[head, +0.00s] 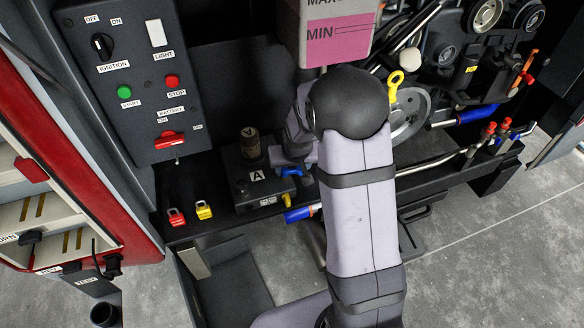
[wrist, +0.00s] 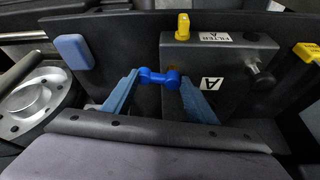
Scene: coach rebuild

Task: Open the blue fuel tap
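The blue fuel tap (head: 291,172) sticks out from the side of the dark filter block marked A (head: 243,188). In the wrist view the blue tap (wrist: 160,78) has its handle lying across the gap between my fingertips. My gripper (wrist: 160,80) has its two blue fingers spread apart, one near each end of the handle. The left fingertip looks very close to the handle; I cannot tell whether it touches. In the head view my arm and wrist hide most of my gripper (head: 292,158).
A yellow tap (head: 287,200) sits on the same block, by the filter label. Red (head: 176,217) and yellow (head: 204,210) padlock-like pieces lie left on the shelf. A switch panel (head: 130,75) stands at upper left. A pink-marked tank (head: 335,35) is above.

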